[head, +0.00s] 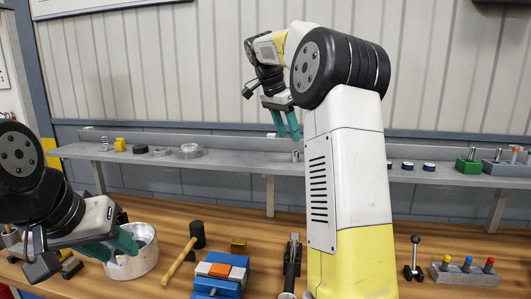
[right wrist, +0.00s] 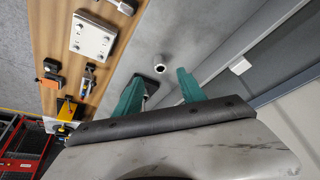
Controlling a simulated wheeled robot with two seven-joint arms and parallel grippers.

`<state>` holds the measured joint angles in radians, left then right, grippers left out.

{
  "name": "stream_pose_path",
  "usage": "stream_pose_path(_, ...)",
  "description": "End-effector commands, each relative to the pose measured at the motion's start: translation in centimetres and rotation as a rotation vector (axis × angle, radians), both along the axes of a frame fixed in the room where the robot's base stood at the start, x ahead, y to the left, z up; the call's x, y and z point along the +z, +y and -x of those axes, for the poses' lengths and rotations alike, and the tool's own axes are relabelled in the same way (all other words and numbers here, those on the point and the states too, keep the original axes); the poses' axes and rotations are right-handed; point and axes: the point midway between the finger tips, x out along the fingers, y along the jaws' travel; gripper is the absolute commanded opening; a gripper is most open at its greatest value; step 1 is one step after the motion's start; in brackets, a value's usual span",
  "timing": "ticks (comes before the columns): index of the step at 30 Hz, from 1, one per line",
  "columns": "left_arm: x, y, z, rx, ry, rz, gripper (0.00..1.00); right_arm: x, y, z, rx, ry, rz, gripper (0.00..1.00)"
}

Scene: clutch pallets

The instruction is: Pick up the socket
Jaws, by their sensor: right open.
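The socket, a small light metal cylinder with a dark hole, stands on the grey shelf; the right wrist view shows it (right wrist: 160,67) just beyond and between my fingertips. In the head view a small metal cylinder (head: 296,156) on the shelf, below my right gripper (head: 287,135), appears to be this socket. My right gripper's teal fingers also show in the right wrist view (right wrist: 161,75); they are apart, with nothing between them. My left gripper (head: 120,246) is low at the left, by a round metal pot (head: 146,257); its jaw gap is unclear.
The grey shelf (head: 232,161) holds several small parts left and right. The wooden bench below carries a mallet (head: 184,260), a blue vise (head: 217,275) and a block of coloured pegs (head: 466,276). My right arm hides part of the shelf and bench. A dark part lies behind one finger.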

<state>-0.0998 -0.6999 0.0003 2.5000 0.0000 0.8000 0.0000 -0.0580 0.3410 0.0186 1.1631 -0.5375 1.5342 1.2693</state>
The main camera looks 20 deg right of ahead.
Motion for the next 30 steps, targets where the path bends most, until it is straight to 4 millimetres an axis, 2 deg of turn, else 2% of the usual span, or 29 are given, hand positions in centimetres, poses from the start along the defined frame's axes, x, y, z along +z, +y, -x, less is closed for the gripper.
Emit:
stream_pose_path(4, 0.0, 0.0, 0.0, 0.000, 0.000, 0.000, 0.36, -0.8, -0.5, -0.4, -0.026, -0.001, 0.005, 0.47)
stream_pose_path(11, 0.0, 0.0, 0.0, 0.000, 0.000, 0.000, 0.36, -3.2, -1.4, -0.5, -0.025, 0.000, 0.004, 0.47)
stream_pose_path(19, 0.0, 0.0, 0.0, 0.000, 0.000, 0.000, 0.36, -6.8, -2.7, -0.5, -0.024, 0.001, 0.005, 0.47)
stream_pose_path(28, 0.0, 0.0, 0.0, 0.000, 0.000, 0.000, 0.36, -7.4, -2.8, -0.7, -0.021, -0.003, 0.004, 0.47)
stream_pose_path(29, 0.0, 0.0, 0.0, 0.000, 0.000, 0.000, 0.36, -7.4, -2.8, -0.7, -0.021, -0.003, 0.004, 0.46)
stream_pose_path(30, 0.0, 0.0, 0.0, 0.000, 0.000, 0.000, 0.36, -7.4, -2.8, -0.7, -0.021, -0.003, 0.004, 0.38)
